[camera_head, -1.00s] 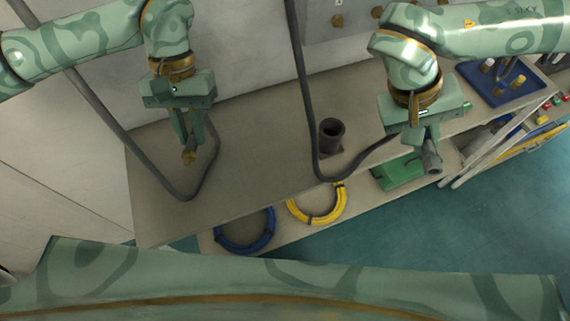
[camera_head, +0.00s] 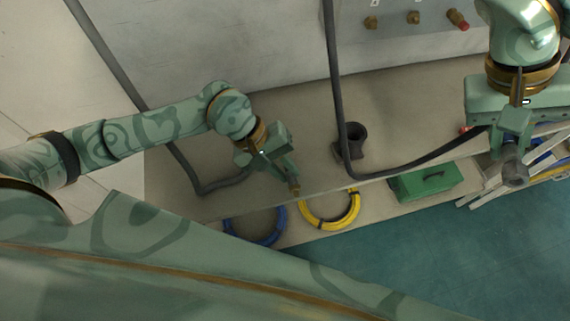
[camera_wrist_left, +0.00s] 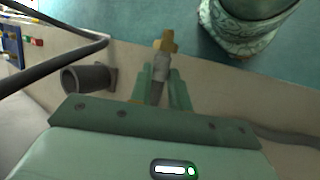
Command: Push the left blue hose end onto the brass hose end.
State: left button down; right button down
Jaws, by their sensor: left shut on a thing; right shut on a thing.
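My left gripper (camera_head: 287,178) is shut on a grey hose just behind its brass hose end (camera_head: 295,191). It holds this over the bench's front edge. In the left wrist view the brass end (camera_wrist_left: 165,43) sticks out beyond the fingers (camera_wrist_left: 160,76). My right gripper (camera_head: 513,148) is shut on the dark grey end (camera_head: 515,173) of another hose (camera_head: 415,168), at the far right. The two hose ends are well apart. No blue colour shows on the right-held end.
A dark round holder (camera_head: 351,142) stands on the bench (camera_head: 290,115), also seen in the left wrist view (camera_wrist_left: 85,79). Blue (camera_head: 254,239) and yellow (camera_head: 331,223) coils and a green box (camera_head: 427,182) lie below the front edge. A panel (camera_head: 400,35) with brass fittings is behind.

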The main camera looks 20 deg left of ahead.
aim_at(284, 187)
pick_arm(q)
jog(key=shift+f+b, duration=1.7)
jog(key=shift+f, duration=1.1)
